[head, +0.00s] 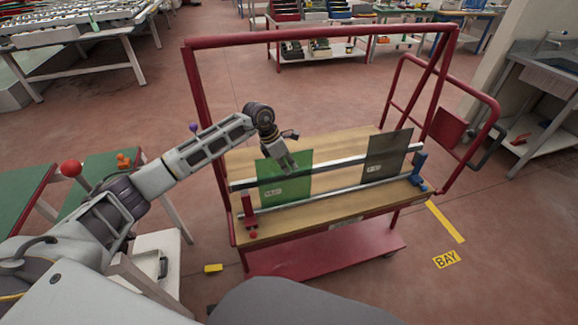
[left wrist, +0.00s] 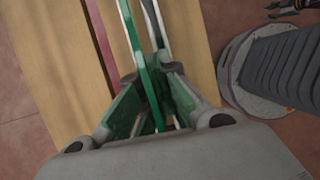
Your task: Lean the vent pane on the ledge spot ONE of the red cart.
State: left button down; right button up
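A green pane (head: 285,178) with a small pale label stands upright, slightly tilted, against the rail on the left part of the red cart (head: 310,38). The label is too small to read surely, so I cannot confirm it is the vent pane. My left gripper (head: 287,165) is at its top edge. In the left wrist view, the left gripper's fingers (left wrist: 151,78) close on both sides of the green pane (left wrist: 132,30), seen edge-on. A dark pane (head: 387,153) with a label leans at the right end of the rail. My right gripper is out of view.
The cart's wooden deck (head: 345,212) carries metal rails (head: 340,190), with a red end block (head: 249,212) left and a blue one (head: 418,165) right. A red frame arches above. Green-topped tables (head: 112,165) stand left. A sink bench (head: 545,95) stands right.

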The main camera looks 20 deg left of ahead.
pick_arm(q)
jog(key=c, duration=1.6)
grip_release()
jog(key=shift+o, duration=0.2)
jog(key=shift+f, duration=0.15)
notch_tip(320, 180, up, 17)
jog(key=p, duration=1.1)
jog(key=shift+w+a, duration=0.3)
jog(key=shift+w, duration=0.1)
